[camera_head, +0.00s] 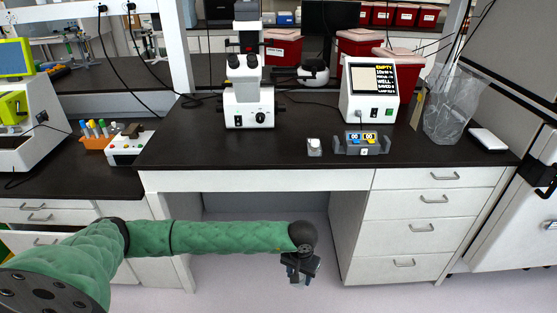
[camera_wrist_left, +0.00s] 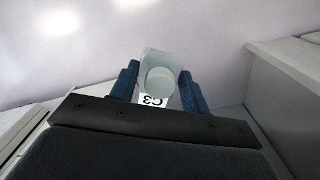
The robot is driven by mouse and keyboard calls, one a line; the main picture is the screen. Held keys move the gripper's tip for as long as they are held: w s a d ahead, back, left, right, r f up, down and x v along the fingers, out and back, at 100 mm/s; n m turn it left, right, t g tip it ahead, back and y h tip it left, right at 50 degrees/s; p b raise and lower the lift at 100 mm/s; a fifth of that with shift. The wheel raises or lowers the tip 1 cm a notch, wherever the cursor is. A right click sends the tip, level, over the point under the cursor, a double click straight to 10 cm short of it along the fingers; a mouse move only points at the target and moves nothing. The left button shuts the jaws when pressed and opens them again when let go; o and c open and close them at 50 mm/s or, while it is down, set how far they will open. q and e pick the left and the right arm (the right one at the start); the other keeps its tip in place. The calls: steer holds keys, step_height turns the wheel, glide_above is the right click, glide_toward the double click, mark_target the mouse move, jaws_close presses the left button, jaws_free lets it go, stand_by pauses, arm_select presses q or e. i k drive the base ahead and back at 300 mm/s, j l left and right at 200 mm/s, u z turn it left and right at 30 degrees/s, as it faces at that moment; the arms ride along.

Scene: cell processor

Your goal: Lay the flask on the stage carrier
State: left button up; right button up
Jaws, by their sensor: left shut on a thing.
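My left gripper (camera_head: 300,268) hangs in front of the bench, below the level of its top, over the floor. In the left wrist view its two blue fingers (camera_wrist_left: 160,88) are closed on the sides of a translucent flask (camera_wrist_left: 160,77) with a round end facing the camera and a white label reading C3. In the head view only a small pale part of the flask (camera_head: 298,281) shows below the fingers. A white microscope (camera_head: 248,105) stands on the bench; I cannot clearly make out a stage carrier on it. My right gripper is out of view.
A small white-capped jar (camera_head: 314,147) and a grey holder with blue and yellow counters (camera_head: 361,143) stand near the bench's front edge. A white display device (camera_head: 369,95) is behind them. The black bench top (camera_head: 190,140) is clear left of the microscope.

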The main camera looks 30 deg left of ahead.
mark_target(293, 69)
steer(key=i+l+u, duration=0.1)
steer(key=l+u, duration=0.3)
steer(key=i+l+u, duration=0.1)
steer(key=u, duration=0.3)
steer(key=l+u, duration=0.5)
steer(key=l, duration=0.5)
steer(key=k+l+u, duration=0.1)
steer(key=l, duration=0.5)
steer(key=k+l+u, duration=0.1)
steer(key=l, duration=0.5)
steer(key=k+l+u, duration=0.15)
steer(key=l, duration=0.45)
steer(key=i, duration=0.05)
